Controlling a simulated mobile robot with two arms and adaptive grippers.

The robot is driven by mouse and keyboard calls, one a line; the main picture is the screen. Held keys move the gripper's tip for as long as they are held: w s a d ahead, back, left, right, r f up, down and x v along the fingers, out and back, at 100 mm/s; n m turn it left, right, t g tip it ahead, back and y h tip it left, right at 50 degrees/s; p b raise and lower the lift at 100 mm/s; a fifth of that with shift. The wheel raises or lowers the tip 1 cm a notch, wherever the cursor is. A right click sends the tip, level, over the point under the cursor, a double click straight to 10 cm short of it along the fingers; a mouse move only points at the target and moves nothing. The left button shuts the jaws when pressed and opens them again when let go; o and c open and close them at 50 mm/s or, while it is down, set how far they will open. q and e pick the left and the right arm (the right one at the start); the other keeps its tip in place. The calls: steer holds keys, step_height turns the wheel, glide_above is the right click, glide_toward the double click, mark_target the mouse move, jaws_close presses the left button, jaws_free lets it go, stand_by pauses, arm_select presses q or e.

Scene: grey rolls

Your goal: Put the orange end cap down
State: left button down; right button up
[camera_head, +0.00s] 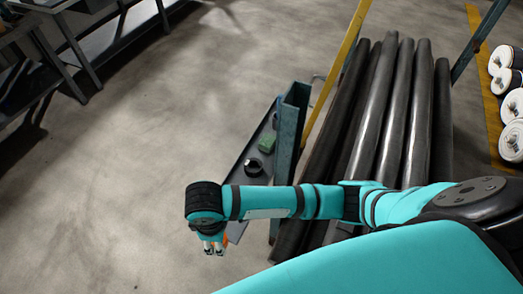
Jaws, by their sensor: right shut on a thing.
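My right gripper (213,249) points down at the lower middle of the head view, at the end of the teal arm that comes in from the right. It is shut on the orange end cap (226,239), of which only a small orange patch shows beside the fingers. The rest of the cap is hidden by the gripper and wrist. They appear over or beside the near end of a narrow dark shelf (236,178); I cannot tell whether the cap touches it. My left gripper is not in view.
On the shelf lie a black ring (254,167) and a green block (267,144). A blue-green post (290,125) stands at its right edge. White-ended rolls (511,104) are at far right.

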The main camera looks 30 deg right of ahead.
steer(key=shift+w+d+r+h, duration=0.1)
steer(key=shift+w+d+h, duration=0.1)
steer(key=shift+d, duration=0.4)
steer(key=shift+w+d+r+h, duration=0.1)
steer(key=shift+w+d, duration=0.05)
steer(key=shift+d, duration=0.45)
steer(key=w+d+p, duration=0.1)
steer(key=w+d, duration=0.1)
steer(key=w, duration=0.2)
steer(key=w+d+f+p, duration=0.1)
steer(key=w+d, duration=0.2)
steer(key=w+d+p, duration=0.1)
steer(key=w+d, duration=0.2)
steer(key=w, duration=0.1)
steer(key=shift+w+d+f+p, duration=0.25)
steer(key=shift+w+f+p, duration=0.05)
steer(key=shift+w, duration=0.05)
steer(key=shift+w+f, duration=0.1)
step_height(320, 180, down, 3)
steer(key=shift+f+p, duration=0.2)
steer(key=shift+p, duration=0.35)
steer(key=o, duration=0.9)
step_height(320, 180, up, 12)
steer(key=shift+r+b, duration=0.1)
steer(key=shift+b, duration=1.05)
